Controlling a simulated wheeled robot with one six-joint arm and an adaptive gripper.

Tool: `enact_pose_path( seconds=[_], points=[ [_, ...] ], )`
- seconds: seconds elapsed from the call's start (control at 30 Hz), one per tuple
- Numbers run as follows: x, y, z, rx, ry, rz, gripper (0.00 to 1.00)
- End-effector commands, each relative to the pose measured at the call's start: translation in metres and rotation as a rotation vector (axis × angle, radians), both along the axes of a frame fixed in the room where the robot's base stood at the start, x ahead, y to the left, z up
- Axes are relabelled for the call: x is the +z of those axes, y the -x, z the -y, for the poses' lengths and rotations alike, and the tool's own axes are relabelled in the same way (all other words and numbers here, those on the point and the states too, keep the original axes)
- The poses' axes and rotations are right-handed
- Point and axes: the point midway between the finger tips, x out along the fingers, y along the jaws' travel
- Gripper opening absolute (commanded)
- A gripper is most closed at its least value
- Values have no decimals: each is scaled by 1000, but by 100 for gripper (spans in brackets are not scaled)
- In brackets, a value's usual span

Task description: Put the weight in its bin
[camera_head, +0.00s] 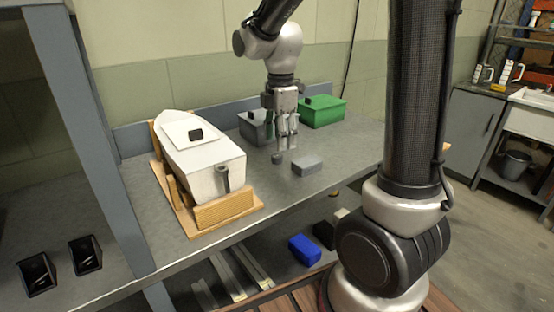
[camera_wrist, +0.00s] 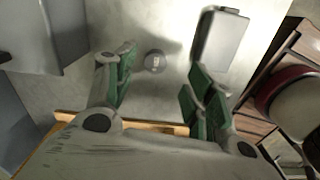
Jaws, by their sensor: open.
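The weight looks to be the small dark grey cylinder (camera_head: 277,158) standing on the workbench. It shows as a round disc in the wrist view (camera_wrist: 155,61). My gripper (camera_head: 287,145) points down close to it, with its fingers open and empty. In the wrist view the weight lies ahead of and between the green-padded fingers (camera_wrist: 160,85), with no visible contact. A grey bin (camera_head: 253,128) and a green bin (camera_head: 322,112) stand at the back of the bench, each with a dark piece at its top. Which is the weight's bin I cannot tell.
A grey block (camera_head: 307,165) lies right of the weight, also in the wrist view (camera_wrist: 222,38). A white model boat (camera_head: 205,160) on a wooden stand (camera_head: 228,208) is at left. The lower shelf holds a blue box (camera_head: 305,249) and a black box (camera_head: 324,234).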

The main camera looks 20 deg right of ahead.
Motion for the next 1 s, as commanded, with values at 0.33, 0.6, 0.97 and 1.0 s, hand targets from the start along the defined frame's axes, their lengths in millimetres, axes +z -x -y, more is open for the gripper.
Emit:
enact_pose_path(
  seconds=[0.33, 0.6, 0.97, 1.0],
  points=[
    [-48, -5, -5, -2, 1, -2, 54],
    [-51, -5, -5, -3, 0, 1, 54],
    [-51, -6, -5, -3, 0, 2, 0],
    [-51, -6, -5, -3, 0, 2, 0]
  ],
)
